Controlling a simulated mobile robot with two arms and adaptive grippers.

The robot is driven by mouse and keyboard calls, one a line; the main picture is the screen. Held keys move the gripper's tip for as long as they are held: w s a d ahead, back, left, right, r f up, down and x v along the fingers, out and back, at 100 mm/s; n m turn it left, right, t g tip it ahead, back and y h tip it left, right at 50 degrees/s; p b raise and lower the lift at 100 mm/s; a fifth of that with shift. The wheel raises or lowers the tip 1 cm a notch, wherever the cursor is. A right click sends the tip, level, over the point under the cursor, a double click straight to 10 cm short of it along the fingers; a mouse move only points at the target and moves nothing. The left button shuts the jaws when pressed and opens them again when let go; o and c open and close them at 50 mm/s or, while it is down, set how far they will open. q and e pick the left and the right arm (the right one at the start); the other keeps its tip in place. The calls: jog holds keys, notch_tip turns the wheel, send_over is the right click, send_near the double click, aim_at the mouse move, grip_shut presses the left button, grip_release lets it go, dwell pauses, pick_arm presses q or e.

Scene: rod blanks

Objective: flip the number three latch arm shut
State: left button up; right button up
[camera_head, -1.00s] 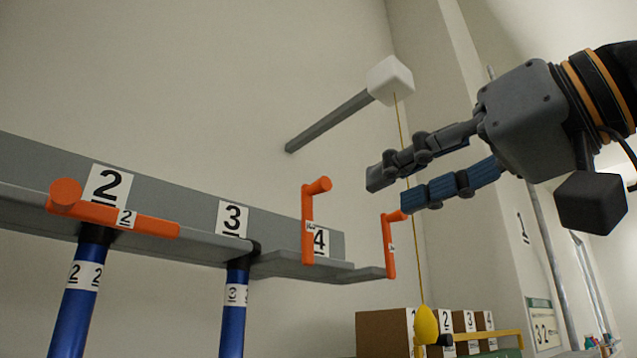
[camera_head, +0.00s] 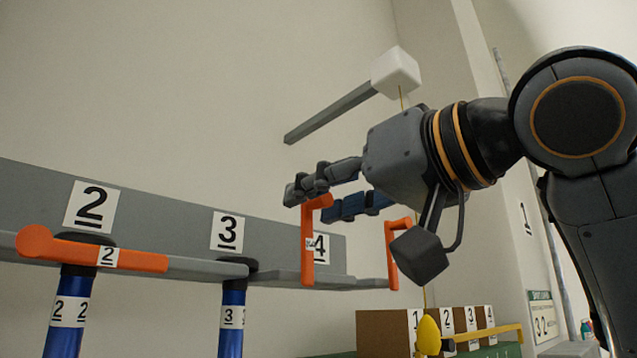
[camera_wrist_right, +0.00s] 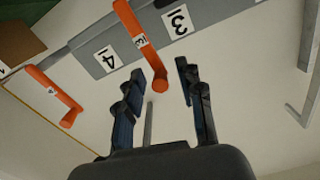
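The number three latch arm (camera_head: 308,245) is an orange bar standing upright on the grey rail, with a knob at its top. It also shows in the right wrist view (camera_wrist_right: 136,35), its small label partly readable as 3. My right gripper (camera_head: 311,199) is open, its dark blue-grey fingers beside the knob. In the right wrist view my right gripper (camera_wrist_right: 168,72) has its fingers apart and empty, the knob close to the fingertips. The blue rod marked 3 (camera_head: 232,325) hangs under the number 3 plate (camera_head: 227,232). My left gripper is out of view.
The number two latch arm (camera_head: 140,261) lies horizontal across its blue rod (camera_head: 70,315). Another orange latch arm (camera_head: 391,262) stands upright to the right. A grey beam with a white block (camera_head: 396,72) juts above, with a cord and yellow weight (camera_head: 428,335). Numbered boxes (camera_head: 385,335) sit below.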

jog(key=shift+w+a, duration=0.3)
jog(key=shift+w, duration=0.15)
grip_shut()
jog(key=shift+s+a+f+n, duration=0.15)
jog(key=shift+s+a+n, duration=0.1)
jog(key=shift+n, duration=0.25)
dwell(0.3)
jog(key=shift+s+a+f+n+b, duration=0.1)
jog(key=shift+s+a+f+n, duration=0.35)
jog(key=shift+n, duration=0.55)
jog(key=shift+s+a+f+n+b, duration=0.2)
jog(key=shift+a+n, duration=0.4)
jog(key=shift+n, duration=0.4)
jog(key=shift+s+a+f+n+b, duration=0.1)
jog(key=shift+s+a+f+n, duration=0.3)
jog(key=shift+n, duration=0.6)
jog(key=shift+a+r, duration=0.15)
